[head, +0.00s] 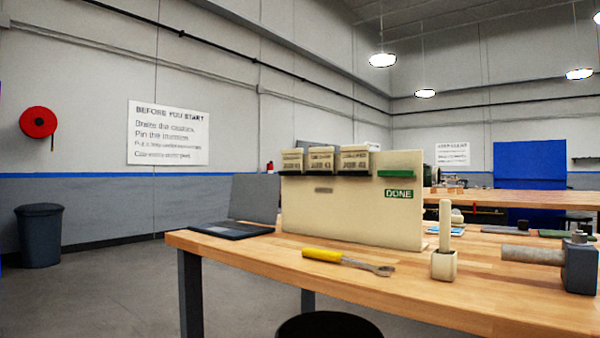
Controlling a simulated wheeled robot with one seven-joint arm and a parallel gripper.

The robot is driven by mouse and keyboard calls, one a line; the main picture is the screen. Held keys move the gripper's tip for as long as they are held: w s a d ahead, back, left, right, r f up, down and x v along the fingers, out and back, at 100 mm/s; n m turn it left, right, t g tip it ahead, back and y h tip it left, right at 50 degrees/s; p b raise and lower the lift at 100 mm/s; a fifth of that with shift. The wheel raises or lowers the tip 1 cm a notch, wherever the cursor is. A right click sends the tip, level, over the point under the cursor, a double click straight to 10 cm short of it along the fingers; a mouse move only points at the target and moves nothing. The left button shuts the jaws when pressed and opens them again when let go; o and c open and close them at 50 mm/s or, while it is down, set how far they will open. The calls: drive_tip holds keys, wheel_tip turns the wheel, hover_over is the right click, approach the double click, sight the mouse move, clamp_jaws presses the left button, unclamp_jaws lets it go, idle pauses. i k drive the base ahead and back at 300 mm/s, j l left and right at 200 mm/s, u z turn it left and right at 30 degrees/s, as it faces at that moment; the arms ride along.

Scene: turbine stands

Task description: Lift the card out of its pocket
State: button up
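A cream board (350,220) stands upright on the wooden workbench (400,285). Three cream cards stand side by side in dark pockets along its upper left: a left card (292,161), a middle card (321,160) and a right card (355,160). Their lower edges are hidden by the pockets, and their print is too small to read surely. A green pocket (395,173) at the board's upper right holds no visible card, with a green DONE label (399,194) below it. My gripper is not in view.
A yellow-handled wrench (345,262) lies before the board. A wooden mallet (444,262) stands head down to its right, and a grey metal tool (577,267) is at the far right. An open laptop (230,229) sits left. A dark round stool top (330,326) is in front.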

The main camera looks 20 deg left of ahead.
sight(292, 159)
drive_tip(key=i+j, duration=0.1)
drive_tip(key=j, duration=0.45)
drive_tip(key=i+j, duration=0.1)
drive_tip(key=j, duration=0.4)
drive_tip(key=i+j+z, duration=0.1)
drive_tip(key=j, duration=0.45)
drive_tip(key=i+j, duration=0.15)
drive_tip(key=j, duration=0.9)
drive_tip(key=i+z, duration=0.05)
drive_tip(key=i, duration=0.05)
